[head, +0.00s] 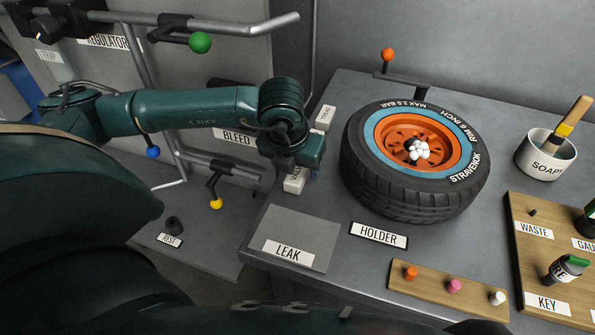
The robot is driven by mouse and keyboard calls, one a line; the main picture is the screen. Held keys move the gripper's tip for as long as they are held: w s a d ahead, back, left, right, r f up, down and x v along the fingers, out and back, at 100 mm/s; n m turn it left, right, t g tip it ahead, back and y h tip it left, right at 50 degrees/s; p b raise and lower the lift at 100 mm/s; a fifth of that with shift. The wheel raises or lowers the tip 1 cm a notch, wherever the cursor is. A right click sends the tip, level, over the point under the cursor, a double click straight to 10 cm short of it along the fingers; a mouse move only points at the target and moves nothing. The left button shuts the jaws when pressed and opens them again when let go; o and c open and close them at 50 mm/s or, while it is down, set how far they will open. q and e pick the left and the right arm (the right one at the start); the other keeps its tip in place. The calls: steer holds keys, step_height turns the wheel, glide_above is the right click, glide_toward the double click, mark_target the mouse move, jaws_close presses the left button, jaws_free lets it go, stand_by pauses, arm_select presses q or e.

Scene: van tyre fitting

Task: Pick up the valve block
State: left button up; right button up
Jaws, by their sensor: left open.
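The valve block (293,186) is a small pale block with a partly covered dark-lettered label. It sits at the left edge of the grey worktop in the head view. My left gripper (302,171) is right at it, pointing down from above, and hides its upper part. The gripper is open; one fingertip shows just right of the block. I cannot tell whether the fingers touch it. My right gripper is not in view.
Another pale labelled block (324,118) stands just behind the gripper. A tyre on an orange rim (395,190) lies to the right. The grey LEAK pad (300,226) is in front. A peg board (440,292), wooden tray (540,235) and soap pot (545,165) stand farther right.

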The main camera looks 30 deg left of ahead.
arm_select(q)
steer(key=shift+x, duration=0.8)
steer(key=shift+c, duration=0.2)
steer(key=c, duration=1)
